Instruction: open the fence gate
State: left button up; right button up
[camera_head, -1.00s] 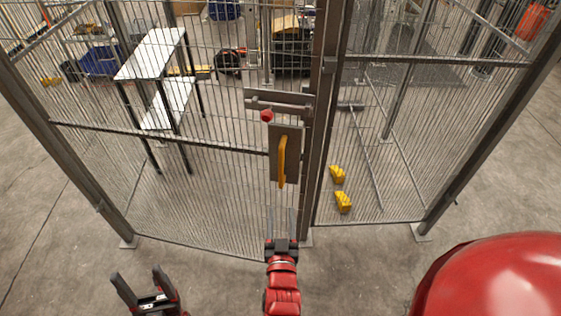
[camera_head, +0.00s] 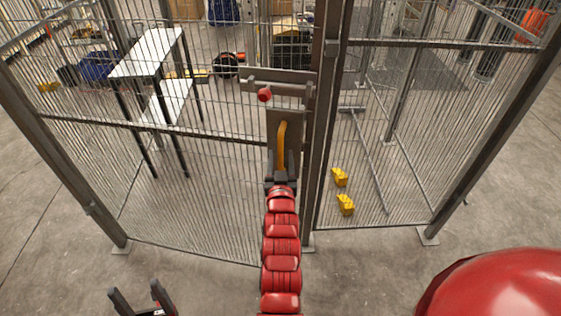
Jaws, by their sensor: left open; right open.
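The fence gate (camera_head: 190,190) is a wire mesh panel that stands in line with its frame. Its latch plate carries a yellow handle (camera_head: 281,142), with a grey bolt and red knob (camera_head: 264,95) above it. My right gripper (camera_head: 280,162) is at the lower part of the handle, at the end of the red arm coming up from the bottom. Its fingers are open; whether they touch the handle is hard to tell. My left gripper (camera_head: 139,300) is open and empty at the bottom left edge, apart from the gate.
A steel post (camera_head: 316,150) stands just right of the handle. Mesh fence (camera_head: 400,130) continues to the right. Yellow blocks (camera_head: 345,204) lie on the floor behind it. A white-topped table (camera_head: 150,52) stands behind the gate. Bare concrete floor is free in front.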

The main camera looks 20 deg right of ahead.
grip_shut()
dwell(0.3)
dwell(1.2)
